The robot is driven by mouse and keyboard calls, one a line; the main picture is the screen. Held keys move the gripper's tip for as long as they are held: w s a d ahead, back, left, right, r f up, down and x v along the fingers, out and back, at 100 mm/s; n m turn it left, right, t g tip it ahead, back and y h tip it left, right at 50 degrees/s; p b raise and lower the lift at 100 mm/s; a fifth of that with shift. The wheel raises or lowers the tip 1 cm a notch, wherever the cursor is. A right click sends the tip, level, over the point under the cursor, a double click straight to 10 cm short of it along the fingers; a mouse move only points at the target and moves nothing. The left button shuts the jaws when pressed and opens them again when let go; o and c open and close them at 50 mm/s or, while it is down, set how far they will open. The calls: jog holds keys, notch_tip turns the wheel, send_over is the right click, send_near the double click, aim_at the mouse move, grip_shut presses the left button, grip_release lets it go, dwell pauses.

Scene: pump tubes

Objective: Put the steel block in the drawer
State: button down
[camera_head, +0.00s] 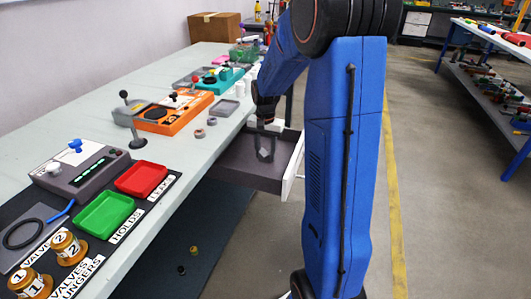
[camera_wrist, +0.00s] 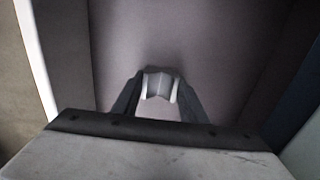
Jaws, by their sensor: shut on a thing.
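The steel block (camera_wrist: 159,85) is a small grey piece between the white fingertips of my gripper (camera_wrist: 159,90) in the wrist view. My gripper is shut on it. In the head view my gripper (camera_head: 265,152) points down over the open drawer (camera_head: 241,171), and the block shows there only as a small grey shape between the fingers. The drawer is pulled out from under the bench and has a white front (camera_head: 293,168). In the wrist view the grey drawer floor (camera_wrist: 215,45) lies under the block. I cannot tell whether the block touches the floor.
The bench (camera_head: 190,137) carries a green tray (camera_head: 104,214), a red tray (camera_head: 141,179), a grey control box (camera_head: 82,166), brass valves and an orange device (camera_head: 174,113). A cardboard box (camera_head: 213,27) stands at the back. The aisle floor to the right is clear.

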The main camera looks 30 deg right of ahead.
aim_at(266, 155)
jog(key=shift+f, duration=0.1)
jog(key=c, duration=1.1)
grip_release()
notch_tip(266, 155, up, 12)
jog(key=s+a+r+n+t, duration=0.1)
jog(key=s+a+r+n, duration=0.15)
jog(key=s+a, duration=0.35)
jog(key=s+a+r+n+t, duration=0.1)
jog(key=s+a+r+n, duration=0.2)
jog(key=s, duration=0.4)
jog(key=s+a+f+n+t, duration=0.1)
jog(key=s+a, duration=0.1)
jog(key=s, duration=0.3)
jog(key=s+a+f+n+t, duration=0.1)
jog(key=s+a+n, duration=0.1)
jog(key=s, duration=0.4)
jog(key=s+a+f+n, duration=0.1)
jog(key=s+a+n, duration=0.1)
jog(key=s, duration=0.3)
jog(key=shift+s+a+t, duration=0.3)
jog(key=shift+a+t, duration=0.1)
jog(key=shift+a, duration=0.25)
jog(key=shift+r, duration=0.1)
